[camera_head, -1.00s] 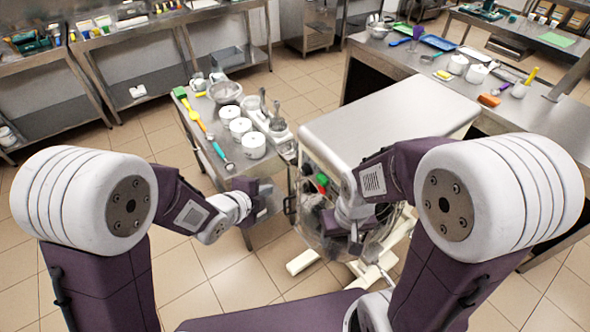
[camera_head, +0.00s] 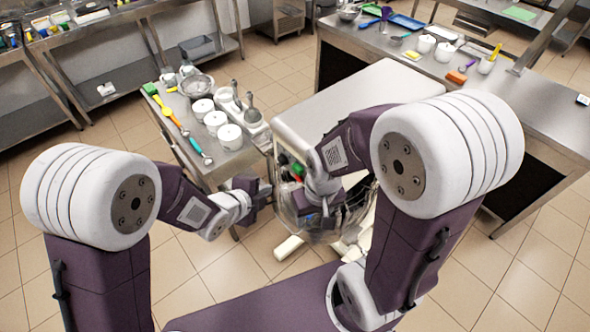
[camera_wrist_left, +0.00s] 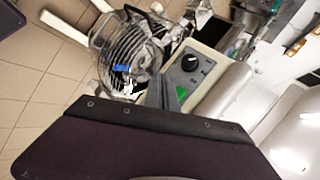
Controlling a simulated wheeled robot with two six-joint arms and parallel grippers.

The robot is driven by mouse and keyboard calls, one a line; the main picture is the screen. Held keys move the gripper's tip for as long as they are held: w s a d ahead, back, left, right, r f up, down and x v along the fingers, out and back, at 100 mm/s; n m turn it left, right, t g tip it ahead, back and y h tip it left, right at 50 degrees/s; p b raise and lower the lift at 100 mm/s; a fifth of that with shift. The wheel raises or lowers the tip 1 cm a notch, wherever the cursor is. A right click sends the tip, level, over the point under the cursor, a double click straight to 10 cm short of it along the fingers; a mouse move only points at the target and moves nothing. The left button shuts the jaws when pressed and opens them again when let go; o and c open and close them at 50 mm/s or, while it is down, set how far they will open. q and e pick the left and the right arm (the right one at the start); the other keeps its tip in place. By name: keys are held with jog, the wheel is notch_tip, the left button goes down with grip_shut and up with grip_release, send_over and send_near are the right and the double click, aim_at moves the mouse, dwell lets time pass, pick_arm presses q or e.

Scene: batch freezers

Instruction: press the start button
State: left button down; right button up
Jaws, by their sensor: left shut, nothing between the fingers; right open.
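The machine (camera_head: 350,95) has a pale body and steel top and stands at the centre of the head view. Its front panel carries a green button (camera_head: 298,169), which also shows in the left wrist view (camera_wrist_left: 182,93), near a black knob (camera_wrist_left: 190,63). My left gripper (camera_head: 264,191) is shut and empty, just left of the machine's front. In the wrist view its fingers (camera_wrist_left: 162,92) lie close beside the green button and partly cover the panel; contact cannot be told. My right gripper (camera_head: 322,204) is open, in front of the machine's wire guard (camera_wrist_left: 128,50).
A steel table (camera_head: 215,168) with white pots, a bowl and utensils stands left of the machine. A long counter (camera_head: 470,95) with trays and cups is behind and right. Shelving (camera_head: 130,70) lines the back left. Tiled floor is open at the front left.

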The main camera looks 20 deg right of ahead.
aim_at(298, 169)
pick_arm(q)
jog(key=w+d, duration=0.2)
jog(key=d, duration=0.4)
jog(key=shift+w+d, duration=0.15)
jog(key=shift+d, duration=0.1)
jog(key=shift+d, duration=0.1)
dwell(1.7)
jog(key=shift+w+d+b, duration=0.15)
jog(key=shift+d+b, duration=0.15)
